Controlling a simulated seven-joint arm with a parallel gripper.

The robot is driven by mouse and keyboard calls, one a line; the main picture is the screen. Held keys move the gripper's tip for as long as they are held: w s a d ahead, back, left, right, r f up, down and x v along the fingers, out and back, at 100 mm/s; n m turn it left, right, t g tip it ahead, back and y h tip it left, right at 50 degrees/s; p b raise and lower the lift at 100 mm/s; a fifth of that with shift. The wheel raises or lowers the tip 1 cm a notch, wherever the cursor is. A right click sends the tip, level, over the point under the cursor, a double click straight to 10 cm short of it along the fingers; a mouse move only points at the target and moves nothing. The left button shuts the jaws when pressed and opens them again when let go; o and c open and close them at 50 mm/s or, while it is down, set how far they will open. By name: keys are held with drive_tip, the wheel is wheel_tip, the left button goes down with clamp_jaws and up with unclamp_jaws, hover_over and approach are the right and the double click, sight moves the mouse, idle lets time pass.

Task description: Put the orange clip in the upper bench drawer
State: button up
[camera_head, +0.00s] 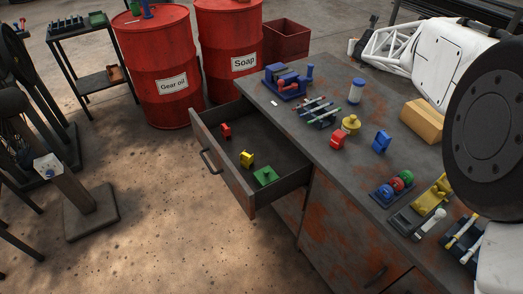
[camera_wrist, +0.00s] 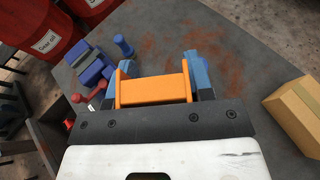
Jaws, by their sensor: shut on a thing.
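The orange clip (camera_wrist: 152,90) is between the two blue fingers of my gripper (camera_wrist: 155,82) in the wrist view. The gripper is shut on it and holds it over the bench top. I cannot make out the clip in the head view. The upper bench drawer (camera_head: 222,168) is pulled out at the bench's left side in the head view. On its floor lie a red piece (camera_head: 225,130), a yellow piece (camera_head: 246,159) and a green piece (camera_head: 265,176), with bare floor between and behind them.
The bench top (camera_head: 345,180) carries a blue vise (camera_head: 287,82), a rack of tools (camera_head: 318,112), a cardboard box (camera_head: 422,121) and several small coloured parts. Two red drums (camera_head: 158,65) stand behind the drawer. The floor left of the drawer is open.

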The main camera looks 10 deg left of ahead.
drive_tip(key=s+a+n+g+y, duration=0.1)
drive_tip(key=a+n+y, duration=0.1)
drive_tip(key=a, duration=1)
drive_tip(key=s+a+n+y, duration=0.2)
drive_tip(key=a, duration=0.9)
drive_tip(key=n+g+y, duration=0.3)
drive_tip(key=n+y, duration=0.1)
hover_over(228, 134)
drive_tip(key=s+d, duration=0.2)
wheel_tip(228, 134, down, 30)
drive_tip(key=shift+s+f, duration=0.15)
drive_tip(key=shift+f, duration=0.2)
wheel_tip(228, 134, down, 6)
drive_tip(key=shift+f, duration=0.15)
drive_tip(key=shift+f, duration=1.85)
drive_tip(key=shift+f, duration=0.6)
